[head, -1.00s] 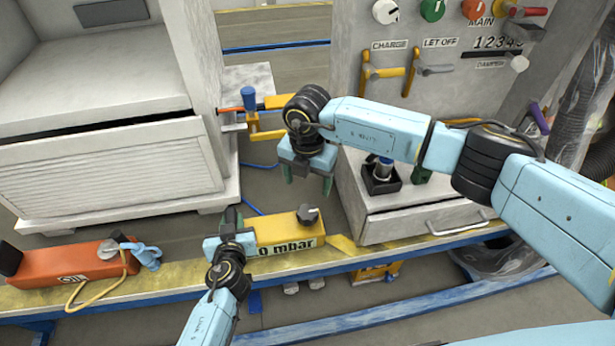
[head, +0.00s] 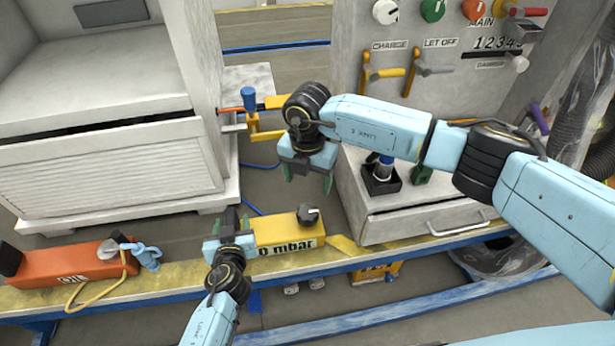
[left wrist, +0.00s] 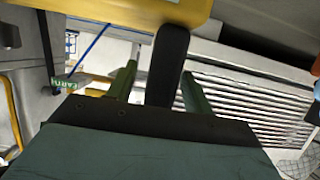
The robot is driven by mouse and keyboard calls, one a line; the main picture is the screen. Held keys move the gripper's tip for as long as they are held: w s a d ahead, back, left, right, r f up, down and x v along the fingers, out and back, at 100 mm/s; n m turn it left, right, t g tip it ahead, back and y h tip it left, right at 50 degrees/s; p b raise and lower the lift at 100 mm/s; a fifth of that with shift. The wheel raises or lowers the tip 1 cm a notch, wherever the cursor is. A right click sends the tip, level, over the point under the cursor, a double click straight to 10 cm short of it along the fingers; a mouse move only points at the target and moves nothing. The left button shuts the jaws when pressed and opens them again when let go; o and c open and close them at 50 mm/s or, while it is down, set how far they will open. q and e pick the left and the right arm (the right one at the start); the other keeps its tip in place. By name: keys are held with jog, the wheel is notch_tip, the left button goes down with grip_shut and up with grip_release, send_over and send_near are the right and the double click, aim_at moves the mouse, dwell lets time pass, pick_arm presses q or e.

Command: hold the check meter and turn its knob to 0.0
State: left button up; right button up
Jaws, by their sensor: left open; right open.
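The check meter, a yellow box (head: 285,231) with a partly covered "mbar" label on its front, sits on the yellow-edged bench. Its dark grey knob (head: 308,214) stands on top at the right end. My left gripper (head: 230,219) is at the meter's left end. In the left wrist view, its green fingers (left wrist: 157,88) are open on either side of a black handle (left wrist: 171,62), with the yellow body (left wrist: 160,8) above. Contact cannot be told. My right gripper (head: 307,182) is open and empty, pointing down above and behind the knob. The knob's pointer and scale are too small to read.
An orange box (head: 68,266) with a blue clip and yellow cord lies to the left. A white drawer cabinet (head: 395,228) stands close behind at right, with a black socket (head: 380,180) on it. A yellow clamp (head: 262,124) is farther back.

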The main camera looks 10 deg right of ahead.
pick_arm(q)
jog(key=v, duration=1.1)
jog(key=shift+s, duration=0.15)
